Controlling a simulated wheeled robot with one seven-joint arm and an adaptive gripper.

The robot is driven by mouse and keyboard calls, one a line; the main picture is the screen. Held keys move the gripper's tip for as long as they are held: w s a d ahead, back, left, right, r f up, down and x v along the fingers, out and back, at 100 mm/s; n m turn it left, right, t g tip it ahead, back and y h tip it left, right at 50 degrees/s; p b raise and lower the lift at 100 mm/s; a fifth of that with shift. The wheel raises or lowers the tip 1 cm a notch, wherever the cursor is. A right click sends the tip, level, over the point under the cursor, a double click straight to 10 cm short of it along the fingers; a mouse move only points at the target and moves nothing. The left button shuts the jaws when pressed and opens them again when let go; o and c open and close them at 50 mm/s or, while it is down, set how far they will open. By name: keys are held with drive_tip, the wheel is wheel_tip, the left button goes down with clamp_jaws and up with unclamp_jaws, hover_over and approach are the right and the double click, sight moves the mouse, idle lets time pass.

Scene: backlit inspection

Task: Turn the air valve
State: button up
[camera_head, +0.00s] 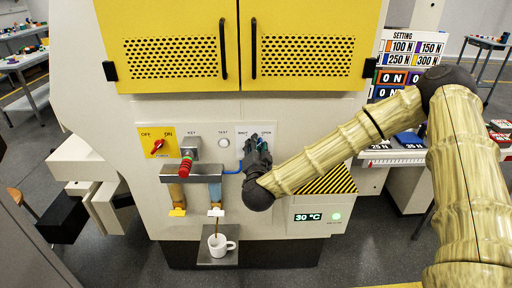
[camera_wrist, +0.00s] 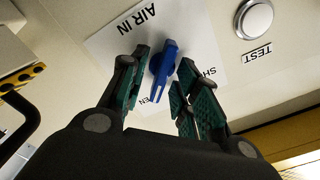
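The air valve's blue handle (camera_wrist: 162,70) stands out from a white label plate (camera_wrist: 115,45) on the panel. In the wrist view it is long and narrow, slightly tilted, its lower end near the letters "EN". The plate reads "AIR IN" and, partly hidden, "SH". My gripper (camera_wrist: 165,57) is open, with one green-padded finger on each side of the handle. A gap shows on the right; whether the left finger touches is unclear. In the head view my gripper (camera_head: 257,157) is at the panel and hides most of the valve.
A TEST button (camera_wrist: 254,18) is close to the valve. Left of it in the head view are a key switch (camera_head: 191,146) and a red OFF/ON knob (camera_head: 158,146). A white mug (camera_head: 220,246) stands below on a small shelf. Yellow doors (camera_head: 238,45) are above.

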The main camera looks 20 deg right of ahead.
drive_tip(key=shift+c, duration=0.4)
clamp_jaws()
drive_tip(key=shift+r, duration=0.1)
drive_tip(key=shift+w+a+n+p, duration=0.15)
drive_tip(key=shift+n+p, duration=1)
drive_tip(key=shift+n, duration=1.85)
drive_tip(key=shift+s+a+n+p, duration=0.15)
drive_tip(key=shift+n+p, duration=0.95)
drive_tip(key=shift+n, duration=1.9)
drive_tip(key=shift+w+a+n+p, duration=0.15)
drive_tip(key=shift+n+p, duration=1)
drive_tip(key=shift+n, duration=1.85)
